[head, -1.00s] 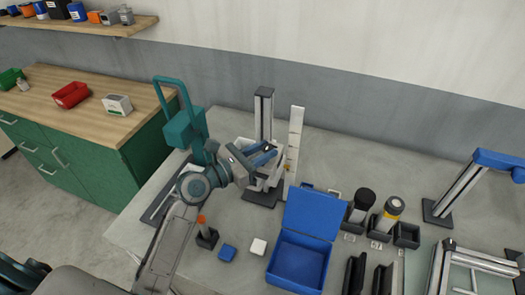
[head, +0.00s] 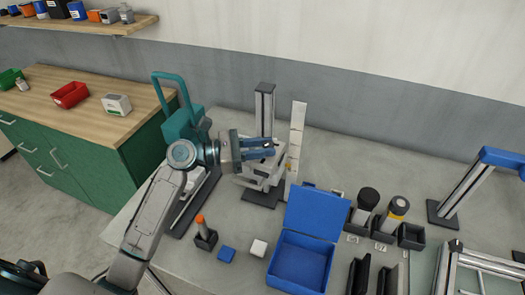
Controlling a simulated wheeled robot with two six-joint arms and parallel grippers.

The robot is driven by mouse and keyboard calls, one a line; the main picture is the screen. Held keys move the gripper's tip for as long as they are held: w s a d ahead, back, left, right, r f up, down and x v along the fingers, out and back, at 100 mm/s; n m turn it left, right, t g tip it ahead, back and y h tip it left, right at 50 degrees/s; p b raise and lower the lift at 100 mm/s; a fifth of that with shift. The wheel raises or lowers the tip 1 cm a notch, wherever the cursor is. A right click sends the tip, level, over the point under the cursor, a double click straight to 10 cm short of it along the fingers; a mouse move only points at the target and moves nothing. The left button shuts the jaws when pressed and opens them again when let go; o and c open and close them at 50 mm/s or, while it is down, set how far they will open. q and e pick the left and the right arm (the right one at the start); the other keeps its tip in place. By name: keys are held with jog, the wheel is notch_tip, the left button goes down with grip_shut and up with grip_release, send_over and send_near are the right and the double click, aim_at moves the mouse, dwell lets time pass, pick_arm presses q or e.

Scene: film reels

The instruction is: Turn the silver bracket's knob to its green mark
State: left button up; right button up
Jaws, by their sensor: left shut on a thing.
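The silver bracket (head: 262,178) is a pale angular piece on a dark-based upright post (head: 265,108) at the back of the bench. My left gripper (head: 274,149) reaches in from the left at the bracket's upper part, with its blue fingers in front of the post. The fingers are shut on a small part there, which appears to be the bracket's knob; they hide most of it. I cannot make out the green mark. My right gripper is not in view.
A tall white marked strip (head: 296,140) stands just right of the bracket. A teal-handled machine (head: 181,122) stands close to my left arm. An open blue box (head: 301,262), a holder with an orange-topped item (head: 204,236) and dark holders with bottles (head: 368,199) occupy the front.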

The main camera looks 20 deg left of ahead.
pick_arm(q)
jog(key=shift+w+m+g+h, duration=0.15)
jog(key=shift+m+g+h, duration=0.65)
jog(key=shift+m+g, duration=0.65)
jog(key=shift+f+n+g, duration=0.1)
jog(key=shift+n+g, duration=0.15)
jog(key=shift+g, duration=0.2)
jog(key=o, duration=1)
jog(key=shift+a, duration=0.1)
jog(key=b+v, duration=0.5)
jog(key=v, duration=0.5)
jog(key=shift+a, duration=0.35)
